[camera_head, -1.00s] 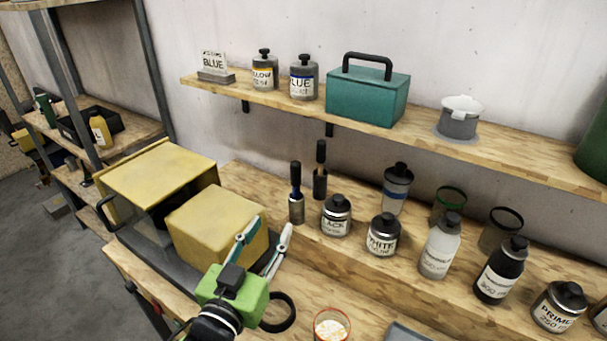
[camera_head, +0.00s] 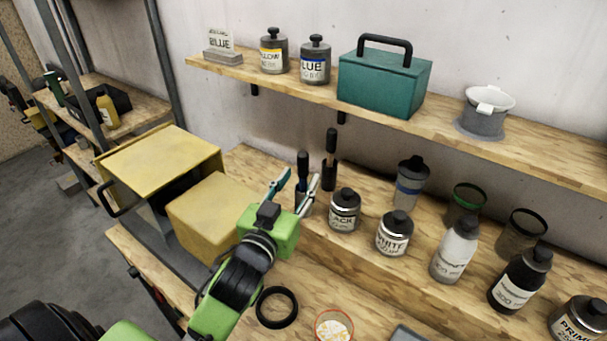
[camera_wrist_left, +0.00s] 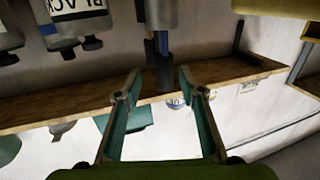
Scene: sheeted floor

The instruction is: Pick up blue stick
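The blue stick (camera_head: 303,160) stands upright with a black handle on top and a blue band below, its lower end in a grey holder. In the left wrist view, which is upside down, the blue stick (camera_wrist_left: 162,44) shows its blue part and dark handle in line with the gap between my fingers. My left gripper (camera_head: 299,177) is open, with its two teal and grey fingers spread at the stick in the head view. It also shows open in the left wrist view (camera_wrist_left: 157,78). Contact is not visible. My right gripper is not in view.
A similar black stick (camera_head: 331,155) stands behind. The black paint jar (camera_head: 344,211) and white paint jar (camera_head: 393,233) stand to the right on the wooden ledge. The yellow box (camera_head: 208,208) is left of the gripper. The shelf (camera_head: 270,83) overhangs behind.

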